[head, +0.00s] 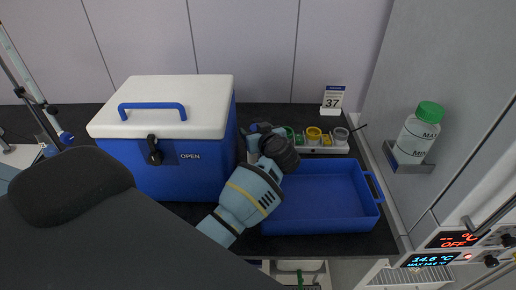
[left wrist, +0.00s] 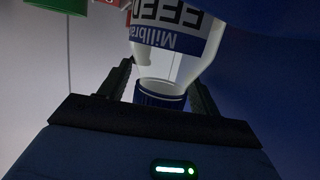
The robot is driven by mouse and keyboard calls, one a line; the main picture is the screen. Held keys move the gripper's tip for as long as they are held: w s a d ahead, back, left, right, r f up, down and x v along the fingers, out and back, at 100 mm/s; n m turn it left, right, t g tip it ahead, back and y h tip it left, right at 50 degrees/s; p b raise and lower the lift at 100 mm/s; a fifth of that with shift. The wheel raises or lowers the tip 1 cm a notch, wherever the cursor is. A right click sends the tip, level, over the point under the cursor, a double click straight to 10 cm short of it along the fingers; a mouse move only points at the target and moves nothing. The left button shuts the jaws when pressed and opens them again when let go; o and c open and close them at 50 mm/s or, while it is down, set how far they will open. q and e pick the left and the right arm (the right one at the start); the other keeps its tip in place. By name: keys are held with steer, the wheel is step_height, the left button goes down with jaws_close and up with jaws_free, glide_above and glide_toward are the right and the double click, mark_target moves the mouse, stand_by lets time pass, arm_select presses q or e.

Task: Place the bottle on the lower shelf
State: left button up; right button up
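A bottle (left wrist: 178,45) with a clear body, a blue cap and a label reading "FEED" upside down fills the middle of the left wrist view. Its blue cap (left wrist: 160,94) lies between the two dark fingers of my left gripper (left wrist: 162,82), one on each side. I cannot tell whether the fingers press on it. In the head view my left gripper (head: 256,142) is beside the cooler's right wall, partly hidden by its own dark wrist. I cannot make out the bottle clearly there. My right gripper is not in view. I cannot identify the lower shelf with certainty.
A blue cooler with a white lid (head: 170,108) stands left of my gripper. An empty blue tray (head: 325,200) lies right of it. Behind are small coloured cups (head: 314,134) and a "37" sign (head: 333,99). A green-capped bottle (head: 415,135) sits on a wall bracket (head: 408,164).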

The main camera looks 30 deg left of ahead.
arm_select(q)
jaws_close()
steer(key=shift+r, duration=0.1)
